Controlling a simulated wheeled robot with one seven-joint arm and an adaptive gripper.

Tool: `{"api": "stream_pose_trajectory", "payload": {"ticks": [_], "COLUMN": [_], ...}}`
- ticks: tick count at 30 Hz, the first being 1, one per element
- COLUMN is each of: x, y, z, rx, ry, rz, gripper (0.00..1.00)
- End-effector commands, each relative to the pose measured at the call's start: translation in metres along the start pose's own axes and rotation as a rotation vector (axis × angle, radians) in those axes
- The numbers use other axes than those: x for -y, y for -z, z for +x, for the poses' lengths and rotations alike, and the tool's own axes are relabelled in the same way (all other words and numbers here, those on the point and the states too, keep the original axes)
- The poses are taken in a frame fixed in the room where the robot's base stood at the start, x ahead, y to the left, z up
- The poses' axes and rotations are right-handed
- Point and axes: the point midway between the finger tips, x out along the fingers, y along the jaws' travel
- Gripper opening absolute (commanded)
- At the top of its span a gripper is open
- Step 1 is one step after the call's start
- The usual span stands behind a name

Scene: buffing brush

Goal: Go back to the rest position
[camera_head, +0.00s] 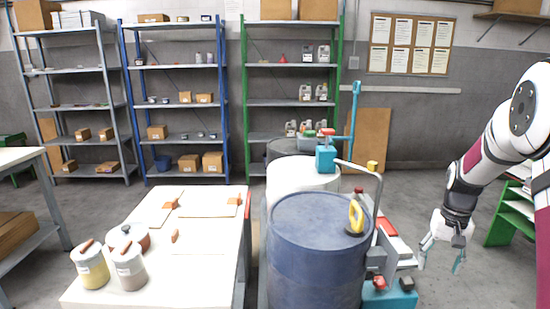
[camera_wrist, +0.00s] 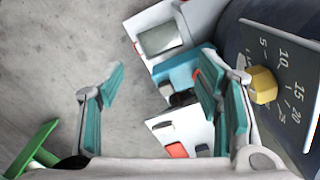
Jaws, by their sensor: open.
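My gripper (camera_head: 441,258) hangs at the right in the head view, in free air to the right of the blue drum. Its teal fingers are spread apart, and nothing is between them. In the wrist view my gripper (camera_wrist: 160,105) is also open, with grey floor and a white and teal machine showing beyond the fingers.
A teal and white machine (camera_head: 392,290) with a post stands right of the drum. A white table (camera_head: 205,235) holds jars and small blocks. Shelves (camera_head: 290,100) line the back wall. A green rack (camera_head: 510,215) stands at right. Floor between machine and rack is clear.

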Motion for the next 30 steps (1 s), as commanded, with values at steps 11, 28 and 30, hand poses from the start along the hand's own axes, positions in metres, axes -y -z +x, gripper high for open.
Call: {"api": "stream_pose_trajectory", "payload": {"ticks": [11, 28, 30], "x": [0.025, 0.084, 0.086], "y": [-0.031, -0.198, -0.224], "z": [-0.041, -0.124, -0.126], "rx": [-0.013, -0.046, -0.05], "ry": [0.001, 0.007, 0.007], "rz": [-0.041, -0.205, -0.227], "gripper": [0.59, 0.59, 0.59]}}
